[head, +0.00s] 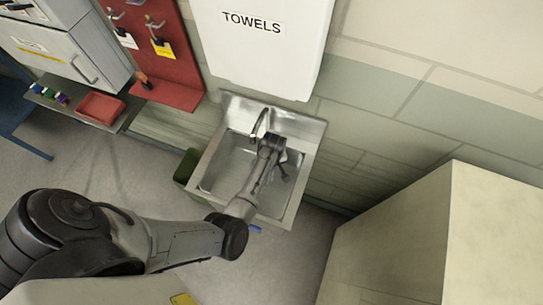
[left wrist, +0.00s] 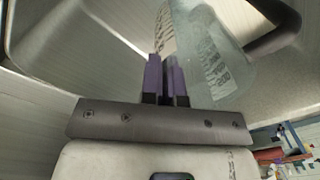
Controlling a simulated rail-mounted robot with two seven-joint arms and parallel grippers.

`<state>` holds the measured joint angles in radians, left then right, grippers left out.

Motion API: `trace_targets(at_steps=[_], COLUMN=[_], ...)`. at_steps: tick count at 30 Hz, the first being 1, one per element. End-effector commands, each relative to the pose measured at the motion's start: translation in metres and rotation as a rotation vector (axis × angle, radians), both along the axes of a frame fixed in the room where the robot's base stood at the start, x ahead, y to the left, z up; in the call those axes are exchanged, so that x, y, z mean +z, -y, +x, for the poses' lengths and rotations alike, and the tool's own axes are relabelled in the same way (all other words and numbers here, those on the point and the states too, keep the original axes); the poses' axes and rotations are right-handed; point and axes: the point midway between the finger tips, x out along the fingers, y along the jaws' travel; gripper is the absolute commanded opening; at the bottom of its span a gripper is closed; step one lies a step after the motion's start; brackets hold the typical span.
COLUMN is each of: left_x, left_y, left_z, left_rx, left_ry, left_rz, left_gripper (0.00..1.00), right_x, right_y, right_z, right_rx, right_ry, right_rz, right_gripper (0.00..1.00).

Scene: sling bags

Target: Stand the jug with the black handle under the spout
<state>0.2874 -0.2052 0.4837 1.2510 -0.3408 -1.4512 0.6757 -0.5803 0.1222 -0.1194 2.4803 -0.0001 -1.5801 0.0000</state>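In the left wrist view a clear jug (left wrist: 225,62) with printed marks on its wall appears tilted, its black handle (left wrist: 276,30) at upper right. The two purple fingers of my left gripper (left wrist: 166,78) are close together, and the jug's thin wall seems to run between them. In the head view my left arm reaches down into the steel sink (head: 222,172); its hand is at the back of the basin, just below and right of the spout (head: 259,122). My arm hides most of the jug there. My right gripper is in neither view.
A white towel dispenser (head: 265,55) hangs above the sink. A green bin (head: 187,168) stands at the sink's left. A pale cabinet (head: 440,240) fills the lower right. A red board (head: 170,60) and a shelf with a red tray (head: 101,107) are at upper left.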

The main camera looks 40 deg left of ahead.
Motion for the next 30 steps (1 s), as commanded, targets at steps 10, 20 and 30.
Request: trace_targets(at_steps=[10, 20, 30], left_x=[-0.0067, -0.0069, -0.0028], left_y=[-0.0004, -0.0003, -0.0002], left_z=[0.0003, 0.0, 0.0], left_rx=[0.0, 0.0, 0.001], left_ry=[0.001, 0.0, 0.0], left_rz=[0.0, 0.0, 0.0], left_gripper=[0.0, 0.28, 0.28], right_x=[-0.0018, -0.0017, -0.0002], right_y=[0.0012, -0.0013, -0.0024], right_z=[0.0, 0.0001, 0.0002], right_rx=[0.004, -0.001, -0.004], right_ry=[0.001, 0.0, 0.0], right_rz=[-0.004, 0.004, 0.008], right_gripper=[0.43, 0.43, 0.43])
